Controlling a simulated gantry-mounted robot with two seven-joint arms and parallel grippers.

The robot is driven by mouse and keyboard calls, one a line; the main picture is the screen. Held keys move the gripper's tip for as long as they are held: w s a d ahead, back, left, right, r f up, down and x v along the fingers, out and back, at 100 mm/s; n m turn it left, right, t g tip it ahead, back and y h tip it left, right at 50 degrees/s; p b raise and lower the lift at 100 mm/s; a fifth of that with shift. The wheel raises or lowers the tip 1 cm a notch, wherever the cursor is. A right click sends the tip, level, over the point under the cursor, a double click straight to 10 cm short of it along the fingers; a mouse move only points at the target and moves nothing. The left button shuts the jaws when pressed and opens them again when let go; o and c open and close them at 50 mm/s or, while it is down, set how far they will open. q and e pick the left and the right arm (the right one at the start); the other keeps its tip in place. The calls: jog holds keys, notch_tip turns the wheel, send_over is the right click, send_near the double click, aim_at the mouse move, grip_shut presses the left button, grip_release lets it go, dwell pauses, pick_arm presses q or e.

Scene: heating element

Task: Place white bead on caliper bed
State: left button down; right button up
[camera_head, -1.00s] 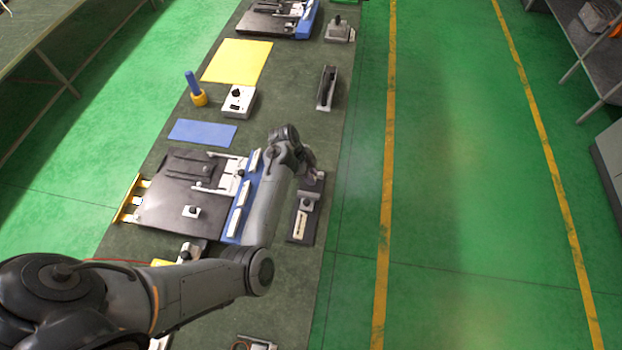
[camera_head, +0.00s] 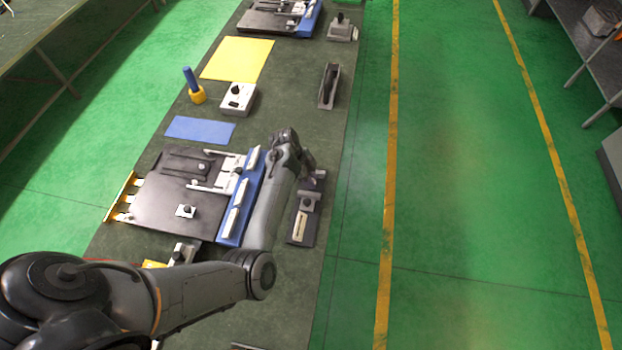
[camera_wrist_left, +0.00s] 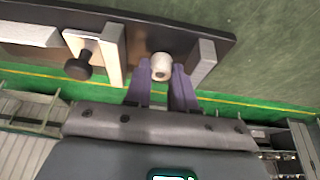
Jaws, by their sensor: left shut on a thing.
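The white bead (camera_wrist_left: 161,66) is between the two purple fingers of my left gripper (camera_wrist_left: 161,84) in the left wrist view. The fingers are shut on it. The caliper bed is a dark narrow plate (camera_wrist_left: 145,40) with metal blocks and a black knob. The bead is over the plate, in the gap between two upright metal jaws; I cannot tell whether it touches the plate. In the head view the caliper bed (camera_head: 301,239) lies at the bench's right edge, with my left gripper (camera_head: 314,180) at its far end, partly hidden by my arm. My right gripper is not in view.
A dark board with fittings (camera_head: 155,205) and a blue strip with white blocks (camera_head: 228,234) lie left of the caliper bed. A white control box (camera_head: 238,99), a grey holder (camera_head: 329,87) and a blue mat (camera_head: 200,130) are farther along the bench. Green floor lies right.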

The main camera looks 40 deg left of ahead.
pick_arm(q)
jog(key=shift+f, duration=0.15)
jog(key=c, duration=1.2)
grip_release()
